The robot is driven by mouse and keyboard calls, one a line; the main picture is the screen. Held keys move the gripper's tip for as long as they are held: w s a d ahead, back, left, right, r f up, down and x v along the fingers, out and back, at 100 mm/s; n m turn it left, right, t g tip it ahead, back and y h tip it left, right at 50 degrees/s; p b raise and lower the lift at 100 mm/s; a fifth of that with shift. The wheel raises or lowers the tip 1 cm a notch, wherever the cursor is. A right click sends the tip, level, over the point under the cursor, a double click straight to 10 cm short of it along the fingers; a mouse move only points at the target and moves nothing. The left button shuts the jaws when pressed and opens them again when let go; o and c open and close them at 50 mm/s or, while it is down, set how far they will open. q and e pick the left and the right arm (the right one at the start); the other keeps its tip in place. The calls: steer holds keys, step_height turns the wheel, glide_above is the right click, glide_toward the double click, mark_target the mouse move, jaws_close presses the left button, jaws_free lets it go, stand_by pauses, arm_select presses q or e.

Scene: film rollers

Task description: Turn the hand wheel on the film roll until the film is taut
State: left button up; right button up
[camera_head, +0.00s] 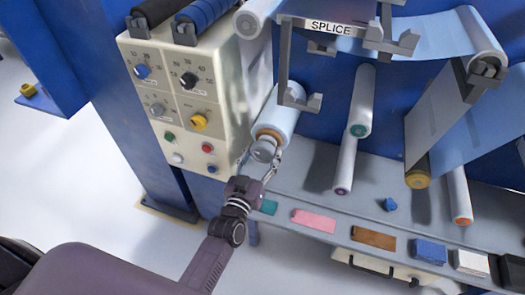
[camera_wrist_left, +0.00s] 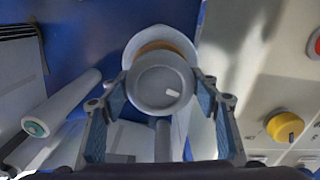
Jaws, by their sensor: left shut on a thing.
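The film roll (camera_head: 279,112) is a pale blue-white cylinder with an orange-brown core, left of centre in the head view. A round grey hand wheel (camera_head: 264,149) sits on its near end. My left gripper (camera_head: 261,162) is at the wheel, its fingers on either side. In the left wrist view the wheel (camera_wrist_left: 158,88) faces the camera between the two fingers (camera_wrist_left: 160,100), with a small white mark on its face. The gripper is shut on the wheel. The film roll (camera_wrist_left: 160,38) shows behind it. My right gripper is not in view.
A control panel (camera_head: 182,105) with knobs and buttons stands just left of the wheel. Rollers (camera_head: 361,100) and a SPLICE bracket (camera_head: 330,28) are to the right. A shelf below holds a pink piece (camera_head: 314,220), a brown piece (camera_head: 373,238) and a blue stack (camera_head: 429,251).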

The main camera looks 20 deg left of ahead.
arm_select(q)
steer(key=n, duration=0.5)
steer(key=shift+p, duration=0.35)
stand_by(0.4)
steer(key=o, duration=1.2)
steer(key=shift+c, duration=0.2)
steer(key=shift+s, duration=0.1)
steer(key=s, duration=1.1)
steer(key=shift+s+a, duration=0.2)
steer(key=shift+s, duration=0.2)
